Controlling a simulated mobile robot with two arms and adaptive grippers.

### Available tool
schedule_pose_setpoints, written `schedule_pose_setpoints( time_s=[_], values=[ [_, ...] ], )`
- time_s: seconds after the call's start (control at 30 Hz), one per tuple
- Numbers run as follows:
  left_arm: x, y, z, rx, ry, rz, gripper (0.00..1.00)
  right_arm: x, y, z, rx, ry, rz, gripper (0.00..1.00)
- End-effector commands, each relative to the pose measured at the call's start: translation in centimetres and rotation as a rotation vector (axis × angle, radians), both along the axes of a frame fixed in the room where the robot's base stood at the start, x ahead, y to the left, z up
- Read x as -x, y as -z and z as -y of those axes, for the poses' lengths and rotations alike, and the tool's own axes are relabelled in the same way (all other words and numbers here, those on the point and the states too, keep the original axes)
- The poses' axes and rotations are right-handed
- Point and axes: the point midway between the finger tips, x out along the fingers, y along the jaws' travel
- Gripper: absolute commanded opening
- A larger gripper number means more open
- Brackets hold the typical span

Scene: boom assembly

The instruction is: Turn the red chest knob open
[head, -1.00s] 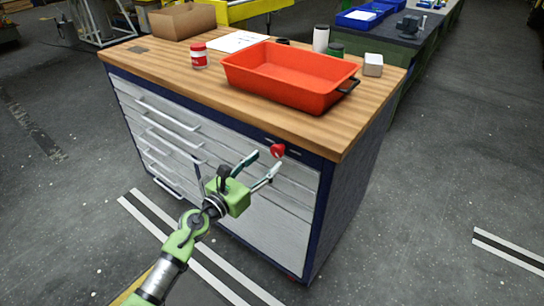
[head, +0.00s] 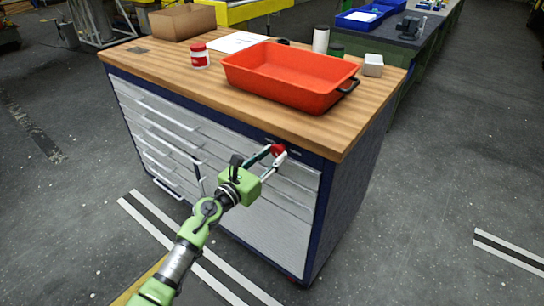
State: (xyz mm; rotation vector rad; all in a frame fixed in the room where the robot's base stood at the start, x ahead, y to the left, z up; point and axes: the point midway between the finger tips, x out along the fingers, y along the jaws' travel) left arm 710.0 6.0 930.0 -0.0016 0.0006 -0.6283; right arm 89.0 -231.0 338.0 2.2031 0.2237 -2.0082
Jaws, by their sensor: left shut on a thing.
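The red knob (head: 278,148) sits on the dark blue top rail of the chest (head: 351,197), below the wooden top and near the right end of the front. My left gripper (head: 275,153) has its two fingertips at the knob, one on each side, and is shut on it. The fingers hide part of the knob, and I cannot tell how far it is turned. The chest's grey drawers (head: 160,130) are shut. My right gripper is not in view.
Grey floor (head: 450,180) is clear to the right.

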Motion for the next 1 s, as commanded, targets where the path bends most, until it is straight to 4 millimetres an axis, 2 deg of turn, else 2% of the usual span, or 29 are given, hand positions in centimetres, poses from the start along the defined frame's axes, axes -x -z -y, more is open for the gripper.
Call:
schedule_pose_setpoints(
  time_s=[0.37,1.0],
  values=[
    [0.0,-0.1,0.1,0.105,0.001,-0.079,0.08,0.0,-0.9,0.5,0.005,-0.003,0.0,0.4],
    [0.1,-0.2,0.1,0.579,-0.001,-0.422,0.08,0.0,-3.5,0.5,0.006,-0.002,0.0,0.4]
  ],
)
